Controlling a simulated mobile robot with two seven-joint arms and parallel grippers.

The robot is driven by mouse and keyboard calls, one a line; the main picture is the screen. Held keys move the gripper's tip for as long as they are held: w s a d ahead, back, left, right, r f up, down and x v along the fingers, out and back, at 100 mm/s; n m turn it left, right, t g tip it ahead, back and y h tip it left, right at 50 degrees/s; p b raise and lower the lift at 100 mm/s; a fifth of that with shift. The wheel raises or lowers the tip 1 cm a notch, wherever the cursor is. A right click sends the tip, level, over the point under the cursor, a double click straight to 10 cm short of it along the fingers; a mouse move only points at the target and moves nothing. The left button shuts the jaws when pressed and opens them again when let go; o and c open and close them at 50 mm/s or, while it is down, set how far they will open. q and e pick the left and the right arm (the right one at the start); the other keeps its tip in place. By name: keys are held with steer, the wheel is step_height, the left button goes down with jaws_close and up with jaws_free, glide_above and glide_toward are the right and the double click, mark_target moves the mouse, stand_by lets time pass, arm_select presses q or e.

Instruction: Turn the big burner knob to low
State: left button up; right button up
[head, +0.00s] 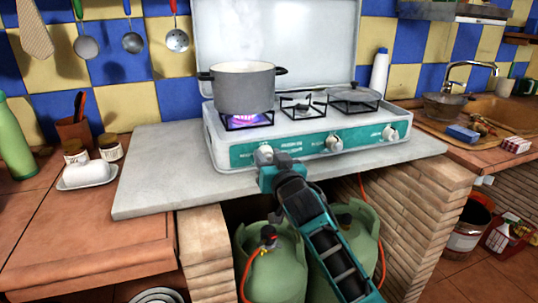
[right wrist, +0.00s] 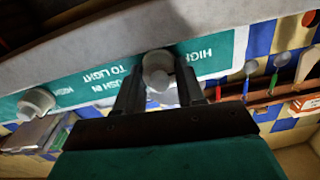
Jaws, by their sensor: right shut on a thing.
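The camping stove (head: 222,160) stands on the grey counter slab with its lid raised. Its teal front panel carries several white knobs. The leftmost, the big burner knob (head: 264,151), sits below the left burner, where a purple-blue flame (head: 243,119) burns under a grey pot (head: 243,90). My right gripper (head: 276,163) reaches up to this knob from the front and is shut on it. In the right wrist view the knob (right wrist: 157,70) sits between the two dark fingers, beside the upside-down word "HIGH". The knob's exact angle is hard to read. My left gripper is not in view.
The middle knob (head: 333,142) and right knob (head: 389,132) are to the right, clear of my gripper. Green gas bottles (head: 275,270) stand under the slab between brick pillars. A butter dish (head: 86,174) lies on the left counter; the front of the slab (head: 160,185) is bare.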

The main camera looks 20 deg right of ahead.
steer(key=shift+r+n+p, duration=0.2)
steer(key=shift+n+p, duration=0.45)
steer(key=shift+n, duration=0.25)
steer(key=shift+n+p, duration=0.6)
steer(key=shift+n, duration=0.3)
steer(key=n+p, duration=0.2)
steer(key=n, duration=0.2)
steer(key=shift+a+f+n, duration=0.1)
steer(key=shift+n, duration=0.2)
steer(key=n+p, duration=0.1)
steer(key=n, duration=0.1)
steer(key=shift+n, duration=0.4)
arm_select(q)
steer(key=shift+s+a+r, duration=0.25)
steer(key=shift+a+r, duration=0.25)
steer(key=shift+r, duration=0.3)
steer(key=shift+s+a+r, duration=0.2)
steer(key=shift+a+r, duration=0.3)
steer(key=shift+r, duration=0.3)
arm_select(e)
steer(key=shift+f+n, duration=0.1)
steer(key=shift+n, duration=0.6)
steer(key=o, duration=1)
steer(key=shift+o, duration=0.2)
